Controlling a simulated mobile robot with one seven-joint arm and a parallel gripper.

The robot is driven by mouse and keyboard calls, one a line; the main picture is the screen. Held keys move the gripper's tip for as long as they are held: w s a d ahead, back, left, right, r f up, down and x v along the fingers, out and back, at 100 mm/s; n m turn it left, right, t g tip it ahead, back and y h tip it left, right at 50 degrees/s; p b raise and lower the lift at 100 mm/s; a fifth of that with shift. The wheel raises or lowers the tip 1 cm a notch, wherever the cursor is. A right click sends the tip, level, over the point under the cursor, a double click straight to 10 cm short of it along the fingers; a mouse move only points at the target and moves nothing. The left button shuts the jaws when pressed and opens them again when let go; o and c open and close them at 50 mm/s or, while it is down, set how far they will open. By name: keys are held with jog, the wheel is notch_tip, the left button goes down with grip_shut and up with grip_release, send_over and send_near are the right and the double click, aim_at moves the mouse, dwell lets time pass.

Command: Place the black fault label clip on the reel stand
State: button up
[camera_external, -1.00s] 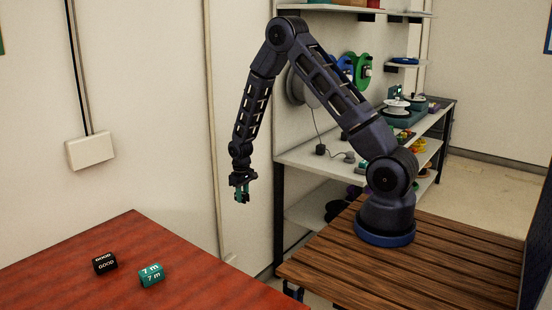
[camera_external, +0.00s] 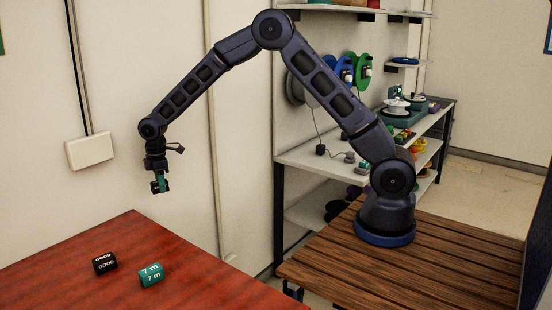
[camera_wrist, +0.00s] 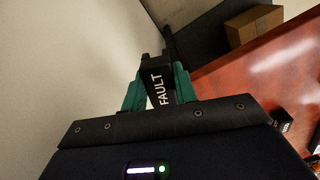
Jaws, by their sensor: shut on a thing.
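My gripper (camera_external: 160,186) hangs in the air above the back edge of the red table, pointing down. Its teal fingers are shut on the black fault label clip, which shows white "FAULT" lettering between the fingers in the wrist view (camera_wrist: 158,82). In the external view the held clip is small and partly hidden by the fingers. A teal unit with a white reel (camera_external: 397,106) stands on the bench at the back right, far from my gripper; I cannot tell if it is the reel stand.
On the red table (camera_external: 90,240) lie a black "GOOD" clip (camera_external: 105,263) and a teal "7 m" clip (camera_external: 151,275). Blue (camera_external: 345,68) and green (camera_external: 363,70) reels hang by the shelves. A cardboard box (camera_wrist: 252,26) shows in the wrist view. Much of the red table is clear.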

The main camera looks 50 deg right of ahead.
jog(key=a+r+n, duration=0.1)
jog(key=a+r, duration=0.3)
jog(key=a, duration=0.4)
jog(key=a+r+n, duration=0.2)
jog(key=a+r, duration=0.2)
jog(key=a, duration=0.5)
notch_tip(320, 180, up, 6)
jog(key=n, duration=0.2)
send_over(99, 245)
jog(key=shift+s, duration=0.15)
notch_tip(99, 245, down, 20)
jog(key=shift+r, duration=0.25)
jog(key=shift+f, duration=0.1)
jog(key=o, duration=0.9)
jog(key=shift+f, duration=0.1)
jog(key=shift+o, duration=0.2)
